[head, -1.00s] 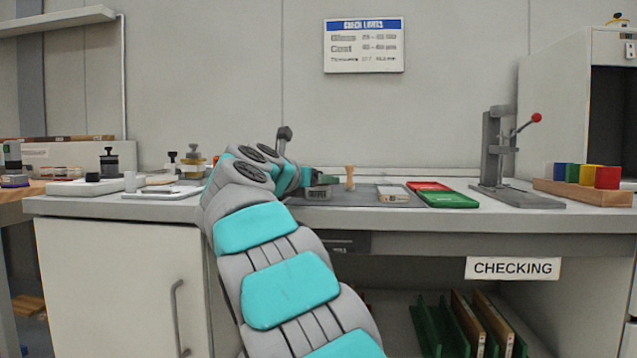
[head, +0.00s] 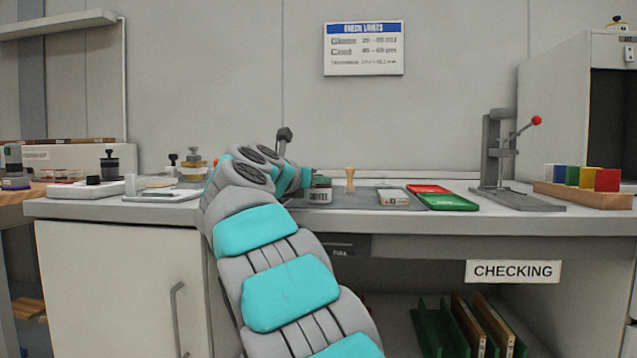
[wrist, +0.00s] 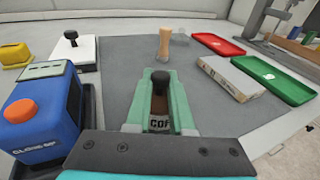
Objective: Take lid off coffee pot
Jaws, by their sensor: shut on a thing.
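The coffee pot (head: 319,197) is a small, pale container with a dark-lettered label. It stands at the left end of the grey mat, just below my gripper (head: 318,181). In the wrist view, part of its lettering (wrist: 160,123) shows between the green fingers. My gripper, also in the wrist view (wrist: 160,76), is shut on the lid's dark knob (wrist: 160,77). The fingers hide most of the lid and pot. I cannot tell whether the lid sits on the pot or is clear of it.
A wooden tamper-like piece (wrist: 165,43) stands behind my gripper. A pale box (wrist: 229,77), a red tray (wrist: 217,43) and a green tray (wrist: 272,80) lie to the right. A blue device (wrist: 42,115) stands close on the left. The mat (wrist: 120,75) is bare around the fingers.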

